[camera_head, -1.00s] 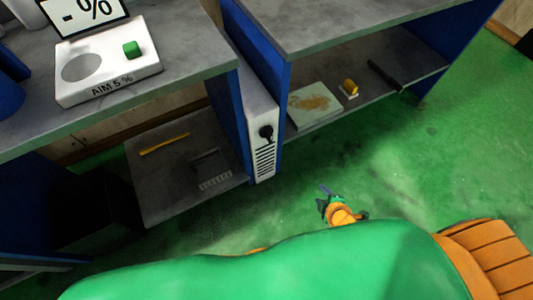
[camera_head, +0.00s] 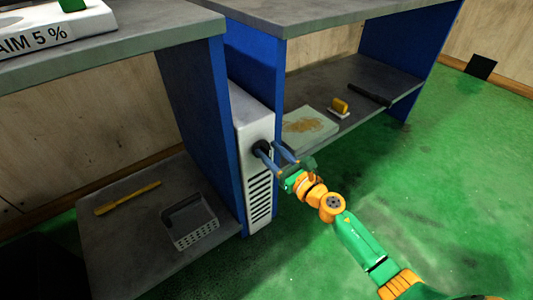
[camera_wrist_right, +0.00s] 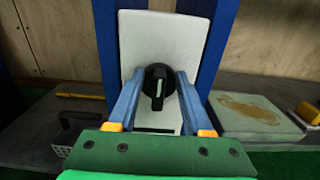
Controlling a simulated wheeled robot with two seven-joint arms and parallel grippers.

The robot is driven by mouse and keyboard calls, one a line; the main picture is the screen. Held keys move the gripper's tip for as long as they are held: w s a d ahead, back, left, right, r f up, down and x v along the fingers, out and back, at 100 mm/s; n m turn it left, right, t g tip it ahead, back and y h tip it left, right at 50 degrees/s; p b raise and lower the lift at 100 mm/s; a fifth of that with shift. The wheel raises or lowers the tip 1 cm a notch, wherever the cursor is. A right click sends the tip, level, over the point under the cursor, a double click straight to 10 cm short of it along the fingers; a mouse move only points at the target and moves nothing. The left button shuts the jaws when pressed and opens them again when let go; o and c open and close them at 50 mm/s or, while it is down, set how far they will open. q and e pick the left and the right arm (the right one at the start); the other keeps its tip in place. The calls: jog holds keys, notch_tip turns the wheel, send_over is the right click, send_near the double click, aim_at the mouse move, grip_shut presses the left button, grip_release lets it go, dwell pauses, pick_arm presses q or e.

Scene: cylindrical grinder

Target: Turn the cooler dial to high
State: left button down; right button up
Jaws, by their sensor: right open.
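The cooler (camera_head: 257,108) is a narrow white box with dark vent slots, standing between two blue bench side panels. Its black dial (camera_head: 261,147) is on the front above the vents, partly behind my finger in the head view. In the right wrist view the dial (camera_wrist_right: 158,87) shows a pale pointer line, close to upright. My right gripper (camera_head: 272,150) is open at the dial, and in the right wrist view its two blue fingers (camera_wrist_right: 158,82) stand on either side of the dial. I cannot tell whether they touch it. My left gripper is not in view.
The right shelf holds a stained pale board (camera_head: 306,126), a yellow-handled brush (camera_head: 339,107) and a black bar (camera_head: 369,94). The green floor in front is open.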

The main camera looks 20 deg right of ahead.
jog(key=shift+w, duration=0.1)
grip_shut()
